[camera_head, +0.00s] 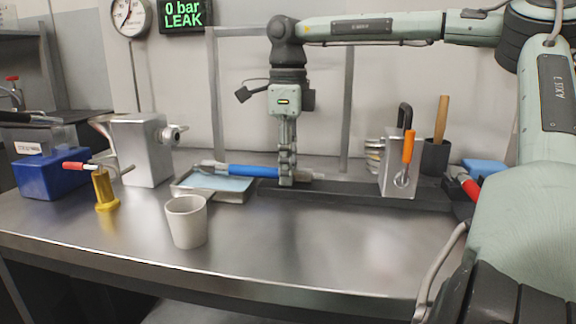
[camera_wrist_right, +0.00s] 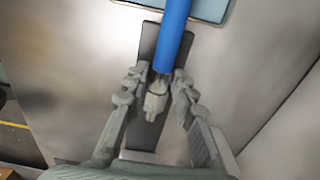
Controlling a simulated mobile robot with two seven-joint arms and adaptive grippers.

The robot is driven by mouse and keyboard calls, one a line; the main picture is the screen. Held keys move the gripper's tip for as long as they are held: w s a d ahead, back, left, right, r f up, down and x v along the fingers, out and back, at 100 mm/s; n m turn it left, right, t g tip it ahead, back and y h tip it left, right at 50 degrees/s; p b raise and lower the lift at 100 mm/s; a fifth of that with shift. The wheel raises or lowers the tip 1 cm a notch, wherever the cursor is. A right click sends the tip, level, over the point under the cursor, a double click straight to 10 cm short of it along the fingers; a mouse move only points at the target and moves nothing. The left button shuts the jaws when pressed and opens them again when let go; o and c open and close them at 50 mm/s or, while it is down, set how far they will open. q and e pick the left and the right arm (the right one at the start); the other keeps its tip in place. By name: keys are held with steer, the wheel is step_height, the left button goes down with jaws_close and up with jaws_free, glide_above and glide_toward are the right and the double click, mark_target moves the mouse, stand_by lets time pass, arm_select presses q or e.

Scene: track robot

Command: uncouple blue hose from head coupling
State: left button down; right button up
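The blue hose (camera_head: 252,171) is straight and roughly level, with a grey metal fitting at each end. Its left end is over a shallow tray (camera_head: 235,190) with a light-blue surface. My right gripper (camera_head: 287,182) points down onto the hose near its right end. In the right wrist view its fingertips (camera_wrist_right: 161,80) close in on both sides of the blue hose (camera_wrist_right: 172,40), just at the metal fitting (camera_wrist_right: 156,100). The head coupling cannot be told for sure; a metal block (camera_head: 143,150) at left has a round fitting (camera_head: 172,134), apart from the hose. My left gripper is not in view.
A dark rail (camera_head: 345,193) runs below the hose to an upright block with an orange handle (camera_head: 408,147). A white cup (camera_head: 187,222), a yellow stand (camera_head: 104,190) and a blue bin (camera_head: 50,176) stand at left. The front-centre bench is clear. A display (camera_head: 184,15) reads "0 bar LEAK".

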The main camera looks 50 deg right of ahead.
jaws_close()
steer(key=shift+s+d, duration=0.1)
steer(key=shift+s, duration=0.05)
steer(key=shift+s+d, duration=0.15)
steer(key=shift+s, duration=0.15)
